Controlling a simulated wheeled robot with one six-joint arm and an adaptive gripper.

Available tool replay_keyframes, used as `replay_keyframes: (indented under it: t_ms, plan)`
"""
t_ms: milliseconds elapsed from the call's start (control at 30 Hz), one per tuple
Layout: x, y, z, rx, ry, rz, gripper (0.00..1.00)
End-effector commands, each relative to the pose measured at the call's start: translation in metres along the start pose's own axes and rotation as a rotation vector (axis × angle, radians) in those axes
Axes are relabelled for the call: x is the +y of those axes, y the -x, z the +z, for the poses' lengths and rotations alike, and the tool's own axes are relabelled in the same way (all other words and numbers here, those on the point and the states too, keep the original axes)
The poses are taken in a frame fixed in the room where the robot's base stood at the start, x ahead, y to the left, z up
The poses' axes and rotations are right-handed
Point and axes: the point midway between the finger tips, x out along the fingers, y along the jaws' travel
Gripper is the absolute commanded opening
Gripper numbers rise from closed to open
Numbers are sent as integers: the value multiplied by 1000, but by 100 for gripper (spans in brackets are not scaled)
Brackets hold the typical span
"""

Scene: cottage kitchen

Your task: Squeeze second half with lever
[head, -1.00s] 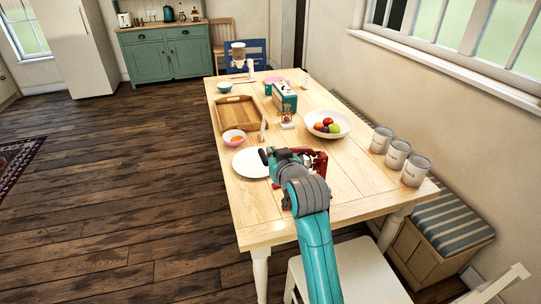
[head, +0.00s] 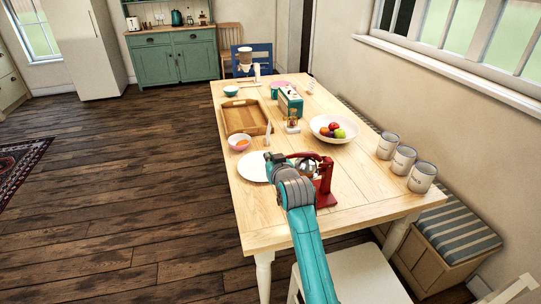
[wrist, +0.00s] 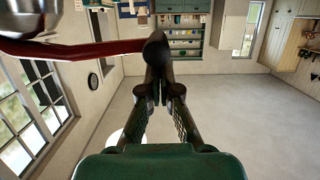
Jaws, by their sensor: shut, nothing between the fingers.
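The red juice press (head: 327,188) stands on the table just right of my gripper, with a shiny metal cup (head: 307,167) on it. Its red lever (wrist: 95,49) runs across the upper left of the wrist view and ends in a dark knob (wrist: 155,47). My gripper (wrist: 157,72) is shut with nothing between its fingers. Its fingertips are at the knob and overlap it in the wrist view; I cannot tell whether they touch. In the head view my gripper (head: 272,157) is over the white plate's right edge. Any orange half inside the press is hidden.
A wooden tray (head: 225,118), a fruit bowl (head: 343,139) and a green box (head: 291,101) stand farther back. Cans (head: 403,160) line the right edge.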

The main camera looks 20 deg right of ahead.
Motion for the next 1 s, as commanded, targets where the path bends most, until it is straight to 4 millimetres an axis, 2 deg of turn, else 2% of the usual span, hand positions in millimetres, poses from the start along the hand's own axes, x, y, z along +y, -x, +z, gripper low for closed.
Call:
replay_keyframes:
  t_ms: [267,533,867,1000]
  plan:
    - [-1,0,2,-1,9,2,0]
    - [-11,-8,33,-3,142,35,0]
    - [-10,-8,32,-1,144,36,0]
    - [-10,-9,22,1,144,36,0]
